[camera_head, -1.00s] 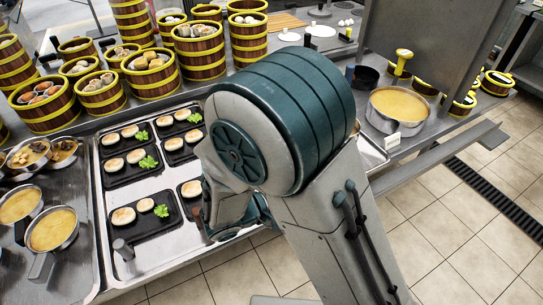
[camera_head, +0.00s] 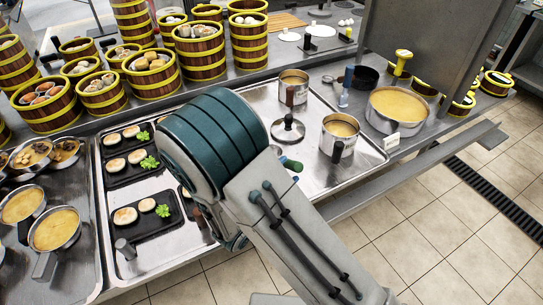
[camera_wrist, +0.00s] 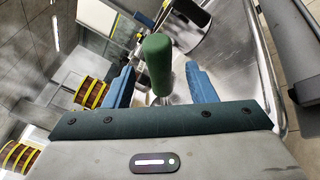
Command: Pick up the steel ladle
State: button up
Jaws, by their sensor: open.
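A tool with a green handle (camera_wrist: 157,62) and a steel shaft, which looks like the steel ladle, shows in the wrist view. My gripper (camera_wrist: 160,84) is open, with a blue finger on either side of the handle and a gap on both sides. The ladle's bowl is hidden. In the head view, a green handle (camera_head: 291,164) shows at the edge of my arm, over the steel tray (camera_head: 312,180); my arm covers the area beside it.
A lidded pot or loose lid (camera_head: 288,128), a steel pot (camera_head: 340,135) and another pot (camera_head: 293,88) stand on the tray. A blue-handled tool (camera_head: 346,86) stands behind them. A large pan (camera_head: 397,108) is at right. Bamboo steamers (camera_head: 150,70) and black plates (camera_head: 140,212) are at left.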

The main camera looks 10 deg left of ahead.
jog(key=p+x, duration=0.1)
jog(key=x, duration=0.4)
grip_shut()
jog(key=shift+r, duration=0.2)
